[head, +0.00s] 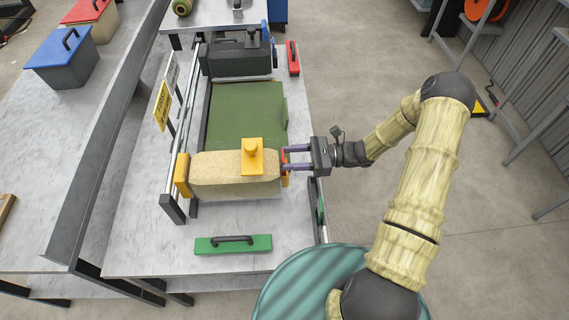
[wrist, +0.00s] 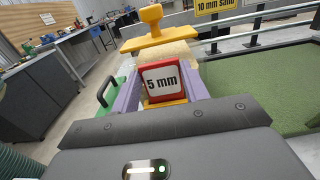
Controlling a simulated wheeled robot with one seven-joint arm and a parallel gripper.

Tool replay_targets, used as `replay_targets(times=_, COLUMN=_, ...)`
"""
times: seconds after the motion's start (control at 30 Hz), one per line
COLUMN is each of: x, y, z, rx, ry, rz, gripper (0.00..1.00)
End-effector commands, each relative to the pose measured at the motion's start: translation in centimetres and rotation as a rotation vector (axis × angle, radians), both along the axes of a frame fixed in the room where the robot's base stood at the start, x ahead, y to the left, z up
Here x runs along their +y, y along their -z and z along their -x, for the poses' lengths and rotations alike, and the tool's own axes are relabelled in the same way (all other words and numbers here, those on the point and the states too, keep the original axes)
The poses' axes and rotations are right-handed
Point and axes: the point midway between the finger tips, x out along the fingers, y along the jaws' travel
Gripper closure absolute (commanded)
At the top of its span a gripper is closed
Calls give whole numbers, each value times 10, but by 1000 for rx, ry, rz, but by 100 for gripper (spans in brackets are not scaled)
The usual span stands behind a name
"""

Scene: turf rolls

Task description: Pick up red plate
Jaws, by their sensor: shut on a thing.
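The red plate (wrist: 145,88) has a white face marked "5 mm". In the wrist view it stands upright between the two purple fingers of my gripper (wrist: 160,92), which are shut on it. Yellow shows at its lower edge and behind it. In the head view only a small red part of the plate (head: 285,156) shows at the right end of the tan roll; the fingers of my gripper (head: 284,159) hide most of it. I cannot tell whether the plate is free of the yellow end piece.
A tan roll (head: 222,184) with a yellow handled block (head: 252,160) lies across the table beside my gripper. Green turf (head: 245,112) lies behind it. A green handled bar (head: 234,244) is at the front, a red handled bar (head: 293,57) at the back right.

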Motion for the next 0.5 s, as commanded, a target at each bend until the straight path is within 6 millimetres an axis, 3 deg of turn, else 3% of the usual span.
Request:
replay_targets(times=0.27, x=0, y=-9, z=0, rx=-1, ry=0, rz=0, gripper=78)
replay_targets(times=0.5, x=0, y=-47, z=0, rx=-5, ry=0, rz=2, gripper=78)
